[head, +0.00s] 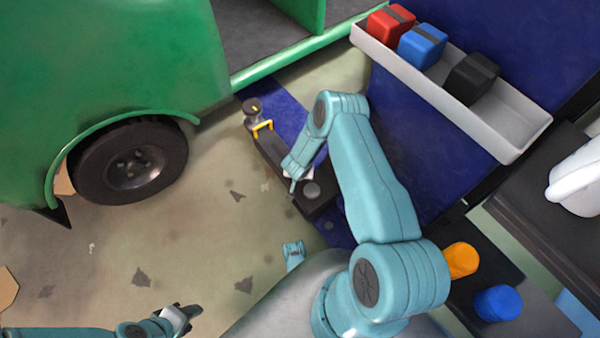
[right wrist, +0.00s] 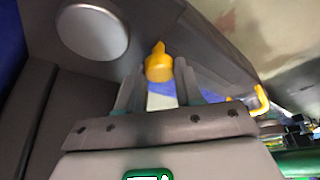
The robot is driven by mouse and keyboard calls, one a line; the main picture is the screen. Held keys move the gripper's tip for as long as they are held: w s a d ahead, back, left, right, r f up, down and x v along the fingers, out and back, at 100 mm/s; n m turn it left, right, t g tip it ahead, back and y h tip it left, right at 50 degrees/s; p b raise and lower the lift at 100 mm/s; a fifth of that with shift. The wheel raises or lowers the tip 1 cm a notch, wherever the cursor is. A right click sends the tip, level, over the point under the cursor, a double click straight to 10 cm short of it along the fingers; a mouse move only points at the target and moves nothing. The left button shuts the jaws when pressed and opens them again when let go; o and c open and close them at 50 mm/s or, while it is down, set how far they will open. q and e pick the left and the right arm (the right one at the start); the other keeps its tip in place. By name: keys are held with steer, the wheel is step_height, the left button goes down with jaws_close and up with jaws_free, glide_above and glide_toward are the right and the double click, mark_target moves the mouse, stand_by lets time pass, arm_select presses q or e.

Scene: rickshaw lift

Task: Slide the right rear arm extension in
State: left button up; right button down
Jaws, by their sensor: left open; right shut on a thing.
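The dark lift arm (head: 268,147) lies on the floor beside the green vehicle, with a round pad (head: 252,107) at its far end. A yellow handle (head: 262,127) stands near that end and is apart from my grippers. My right gripper (head: 293,182) is at the arm's near part, beside a round grey disc (head: 311,190). In the right wrist view, my right gripper (right wrist: 158,88) is shut on a yellow peg (right wrist: 159,64) on the dark arm. My left gripper (head: 181,317) is open and empty at the bottom left, away from the lift.
The green vehicle (head: 100,60) with a black wheel (head: 130,160) stands at the left. A white tray (head: 440,95) holds red, blue and black blocks. Orange (head: 460,260) and blue (head: 498,303) cylinders stand at the lower right. The floor left of the lift is mostly clear.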

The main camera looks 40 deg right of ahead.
arm_select(q)
steer(key=shift+s, duration=0.25)
arm_select(e)
steer(key=shift+s+d, duration=0.1)
steer(key=shift+s, duration=0.05)
steer(key=c, duration=0.8)
jaws_free()
arm_select(q)
steer(key=shift+w, duration=0.1)
steer(key=r+p, duration=0.3)
steer(key=s+d+r+p, duration=0.1)
steer(key=p, duration=0.1)
steer(key=shift+s+r, duration=0.1)
steer(key=shift+r, duration=0.2)
arm_select(e)
steer(key=v, duration=1.2)
steer(key=shift+w, duration=0.25)
